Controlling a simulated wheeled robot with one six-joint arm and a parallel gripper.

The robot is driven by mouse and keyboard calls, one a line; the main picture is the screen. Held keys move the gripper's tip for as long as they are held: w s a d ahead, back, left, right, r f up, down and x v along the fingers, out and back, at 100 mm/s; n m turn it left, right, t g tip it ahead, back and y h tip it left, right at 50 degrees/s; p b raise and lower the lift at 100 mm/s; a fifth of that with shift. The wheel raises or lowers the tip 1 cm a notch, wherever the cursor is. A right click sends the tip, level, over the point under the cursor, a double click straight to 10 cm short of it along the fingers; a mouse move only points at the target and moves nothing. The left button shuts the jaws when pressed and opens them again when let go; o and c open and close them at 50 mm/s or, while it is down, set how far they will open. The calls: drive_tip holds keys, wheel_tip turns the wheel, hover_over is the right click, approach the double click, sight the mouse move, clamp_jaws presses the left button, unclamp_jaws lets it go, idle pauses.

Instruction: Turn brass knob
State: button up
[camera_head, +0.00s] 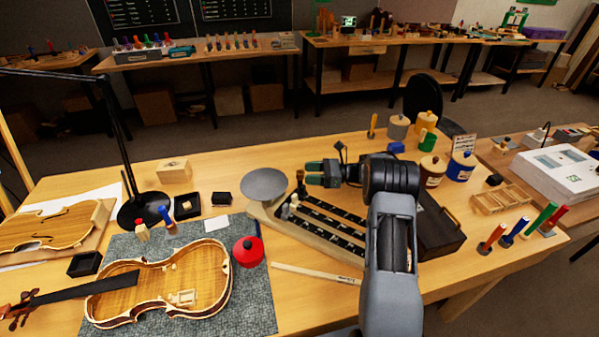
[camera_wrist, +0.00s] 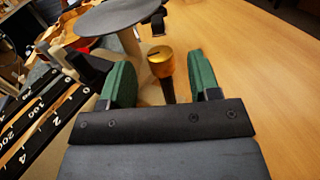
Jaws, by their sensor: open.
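The brass knob (camera_wrist: 161,62) stands in the wrist view on a thin dark stem, with a dark line across its top. It belongs to a wooden balance with a round grey pan (camera_head: 265,182) and black scales with white numbers (camera_head: 335,226). The pan also shows in the wrist view (camera_wrist: 112,17). My gripper (camera_head: 318,173) is open beside the balance. In the wrist view its green-padded fingers (camera_wrist: 160,72) stand on either side of the knob, with gaps on both sides. I cannot clearly make out the knob in the head view.
A violin body (camera_head: 160,285) lies on a grey mat (camera_head: 255,300), with a red round pot (camera_head: 248,251) near the pan. A dark wooden box (camera_head: 440,228), jars (camera_head: 461,168) and colored-handled tools (camera_head: 515,232) stand to the right. Bare tabletop shows right of the knob in the wrist view.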

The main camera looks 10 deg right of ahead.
sight(300, 172)
drive_tip(key=shift+x, duration=1.85)
drive_tip(key=shift+c, duration=0.3)
drive_tip(key=c, duration=0.8)
drive_tip(key=shift+a, duration=0.15)
drive_tip(key=shift+c, duration=0.3)
drive_tip(key=shift+m+t+h+p, duration=0.35)
drive_tip(key=shift+m+t+h, duration=0.35)
drive_tip(key=shift+m+t, duration=0.8)
drive_tip(key=shift+f+m+t+h+b, duration=0.1)
drive_tip(key=shift+m+t+h+b, duration=0.2)
drive_tip(key=shift+m+t+h, duration=0.7)
drive_tip(key=shift+m+t+h+b, duration=0.25)
drive_tip(key=shift+m+t+h, duration=0.2)
drive_tip(key=shift+t, duration=1.05)
